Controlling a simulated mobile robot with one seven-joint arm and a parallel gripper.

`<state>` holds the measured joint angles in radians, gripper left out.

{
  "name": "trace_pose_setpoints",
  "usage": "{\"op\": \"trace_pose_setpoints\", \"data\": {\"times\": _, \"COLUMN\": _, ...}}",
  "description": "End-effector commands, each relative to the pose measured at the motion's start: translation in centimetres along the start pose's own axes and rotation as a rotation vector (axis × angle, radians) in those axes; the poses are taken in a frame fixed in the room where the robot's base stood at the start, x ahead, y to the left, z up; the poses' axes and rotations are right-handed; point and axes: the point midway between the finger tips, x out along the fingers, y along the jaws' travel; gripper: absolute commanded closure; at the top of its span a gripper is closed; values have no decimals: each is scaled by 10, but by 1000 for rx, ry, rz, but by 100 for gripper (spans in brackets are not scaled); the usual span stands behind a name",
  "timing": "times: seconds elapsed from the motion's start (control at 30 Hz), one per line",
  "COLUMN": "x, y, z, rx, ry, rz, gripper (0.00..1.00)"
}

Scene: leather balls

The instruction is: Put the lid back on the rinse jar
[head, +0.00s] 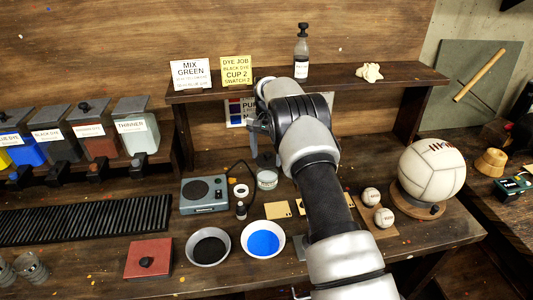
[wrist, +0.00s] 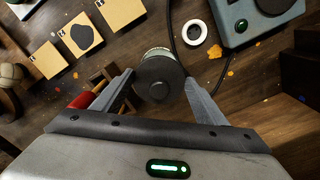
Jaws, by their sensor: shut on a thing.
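The rinse jar (head: 267,180) is a small clear glass jar standing on the bench, right of the grey-blue box. In the wrist view its pale rim (wrist: 155,51) shows just beyond the lid. The lid (wrist: 160,79) is a dark round disc with a knob, between my fingertips (wrist: 160,88). My gripper (head: 264,143) is shut on it, above the jar in the head view. The lid overlaps much of the jar in the wrist view. I cannot tell whether lid and jar touch. My arm partly hides the gripper in the head view.
A grey-blue box (head: 205,194) with a cable stands left of the jar. A white ring (head: 240,190) and a small dark bottle (head: 241,210) are close by. Swatch cards (head: 277,210) and dye bowls (head: 209,247) lie in front. A shelf (head: 350,78) runs above the back.

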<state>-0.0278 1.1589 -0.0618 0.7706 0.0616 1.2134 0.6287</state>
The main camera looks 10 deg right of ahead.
Motion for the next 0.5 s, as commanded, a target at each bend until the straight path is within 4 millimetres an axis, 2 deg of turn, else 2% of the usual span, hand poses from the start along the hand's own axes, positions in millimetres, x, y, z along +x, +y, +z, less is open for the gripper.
{"op": "trace_pose_setpoints", "data": {"times": 0.5, "x": 50, "y": 0, "z": 0, "rx": -2, "ry": 0, "rz": 0, "gripper": 55}}
